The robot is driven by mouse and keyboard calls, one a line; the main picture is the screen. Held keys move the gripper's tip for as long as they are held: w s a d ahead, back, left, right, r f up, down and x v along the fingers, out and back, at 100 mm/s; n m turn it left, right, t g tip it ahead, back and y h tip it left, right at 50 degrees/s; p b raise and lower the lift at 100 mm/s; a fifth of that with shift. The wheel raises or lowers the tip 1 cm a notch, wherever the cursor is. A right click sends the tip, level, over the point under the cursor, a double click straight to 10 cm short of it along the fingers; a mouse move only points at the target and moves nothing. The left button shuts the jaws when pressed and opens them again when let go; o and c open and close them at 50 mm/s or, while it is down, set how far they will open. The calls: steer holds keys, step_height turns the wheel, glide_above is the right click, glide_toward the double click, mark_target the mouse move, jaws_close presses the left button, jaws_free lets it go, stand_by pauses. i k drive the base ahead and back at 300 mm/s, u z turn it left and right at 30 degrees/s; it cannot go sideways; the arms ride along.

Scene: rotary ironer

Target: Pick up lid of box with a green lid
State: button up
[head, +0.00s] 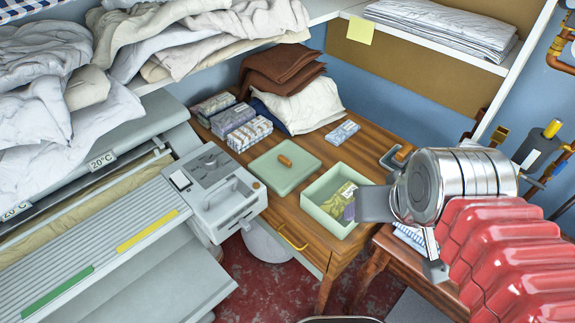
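The green lid (278,176) lies flat on the wooden table, to the left of its box, and a small wooden handle (285,160) stands up from its top. The green box (322,217) is uncovered, with yellow-green and dark packets inside. My gripper (405,238) is at the right, in front of the box's right side in the picture. Its two grey finger parts look spread apart with nothing between them. It is apart from the lid, and the left finger part overlaps the box's right edge in view.
Several patterned stacks (231,120) stand behind the lid, with brown and white cloths (305,106). A patterned packet (342,132) lies behind the box. The ironer (95,235) with its grey control box (220,190) borders the table on the left. A shelf is above.

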mark_target(285, 167)
steer(key=k, duration=1.35)
steer(key=u, duration=0.4)
steer(key=i, duration=1.1)
steer(key=u, duration=0.75)
steer(key=i, duration=0.55)
steer(key=u, duration=0.2)
